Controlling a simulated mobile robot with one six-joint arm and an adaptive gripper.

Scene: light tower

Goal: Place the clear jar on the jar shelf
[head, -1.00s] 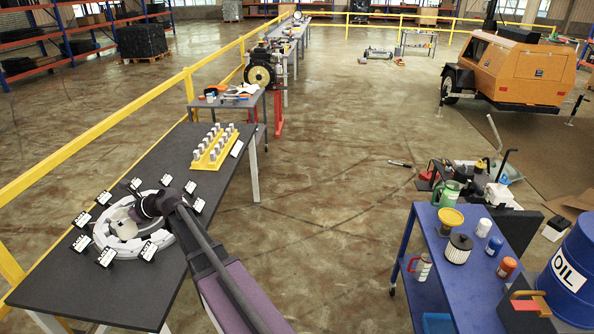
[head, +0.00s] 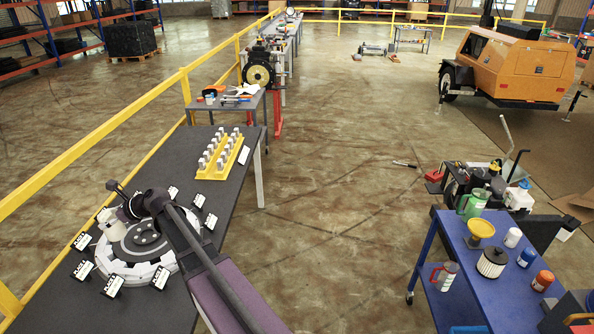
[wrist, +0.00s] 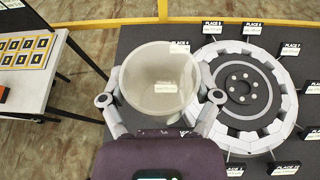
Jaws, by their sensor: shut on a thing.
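My gripper (wrist: 160,98) is shut on a pale, see-through, cup-shaped jar (wrist: 157,72), with one finger on each side. The jar's wide open mouth faces the wrist camera, and a small white label shows on it. In the head view the jar (head: 114,229) shows as a pale body beside my gripper (head: 124,204), over the left side of a white segmented ring. My arm hides part of the ring. I cannot make out a jar shelf in either view.
The white ring (wrist: 215,73) lies on the dark table (head: 165,302) around a grey disc (wrist: 242,85), with several PLACE cards about it. A yellow rack (head: 221,158) of small cylinders stands farther back. A yellow rail (head: 130,96) runs along the left. A blue cart (head: 462,260) stands right.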

